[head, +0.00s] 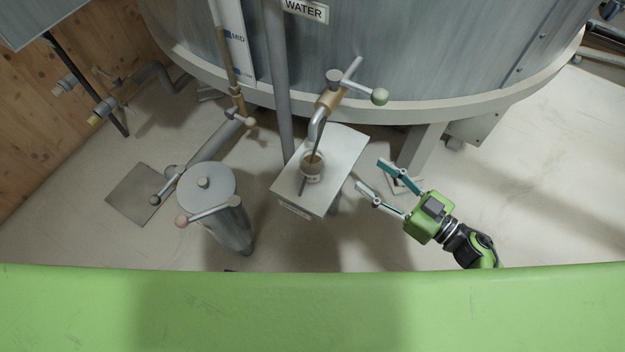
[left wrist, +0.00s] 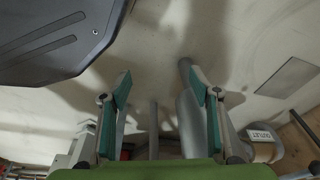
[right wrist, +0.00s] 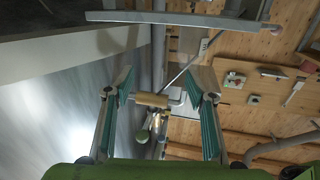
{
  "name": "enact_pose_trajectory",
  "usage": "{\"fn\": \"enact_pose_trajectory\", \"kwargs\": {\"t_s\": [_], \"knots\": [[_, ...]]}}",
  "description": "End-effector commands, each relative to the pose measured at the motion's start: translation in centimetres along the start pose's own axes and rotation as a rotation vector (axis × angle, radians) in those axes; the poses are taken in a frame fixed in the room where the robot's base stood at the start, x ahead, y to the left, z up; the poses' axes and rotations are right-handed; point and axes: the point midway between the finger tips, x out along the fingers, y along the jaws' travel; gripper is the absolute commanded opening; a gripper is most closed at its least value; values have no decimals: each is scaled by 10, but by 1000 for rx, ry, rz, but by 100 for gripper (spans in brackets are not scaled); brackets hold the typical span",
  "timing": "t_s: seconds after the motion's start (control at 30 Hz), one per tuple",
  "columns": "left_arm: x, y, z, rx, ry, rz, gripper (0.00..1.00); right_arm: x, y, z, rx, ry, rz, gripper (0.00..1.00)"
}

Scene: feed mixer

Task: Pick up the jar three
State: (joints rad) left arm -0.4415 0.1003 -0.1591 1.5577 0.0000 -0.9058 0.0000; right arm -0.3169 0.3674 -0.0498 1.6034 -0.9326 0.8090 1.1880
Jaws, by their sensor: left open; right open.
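A small jar (head: 313,170) with brownish contents stands on a pale stand (head: 342,150) under the tap's spout in the head view. I cannot read any number on it. My right gripper (head: 371,174) is open and empty, to the right of the stand, with its fingers pointing left toward the jar and apart from it. In the right wrist view its two fingers (right wrist: 161,85) are spread, with the tap's brass body beyond; I cannot make out the jar there. My left gripper (left wrist: 158,84) is open and empty in the left wrist view and does not show in the head view.
A brass tap (head: 328,100) with a ball-ended lever hangs over the stand. A large metal tank (head: 400,50) fills the back. A grey lidded cylinder (head: 207,187) with a handle stands left. A vertical pipe (head: 278,80) rises beside the stand.

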Motion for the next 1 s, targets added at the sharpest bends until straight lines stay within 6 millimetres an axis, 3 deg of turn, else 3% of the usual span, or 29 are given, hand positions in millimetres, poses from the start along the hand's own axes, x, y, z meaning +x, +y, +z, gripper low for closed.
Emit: {"fn": "enact_pose_trajectory", "kwargs": {"t_s": [0.1, 0.23, 0.6, 0.9, 1.0], "knots": [[0, -1, -10, -2, 13, -1, 57, 2, -30, -13, -30, 12, -150, 51], [-8, -1, -16, -3, 16, -2, 57, 4, -45, -22, -37, 6, -218, 51], [-22, -2, -25, -4, 26, -3, 57, 68, -59, -24, -35, 9, -220, 51], [-30, -2, -29, -5, 29, -3, 57, 93, -63, -25, -36, 8, -219, 51], [-42, -3, -36, -6, 41, -5, 57, 109, -63, -26, -35, 10, -219, 51]]}}
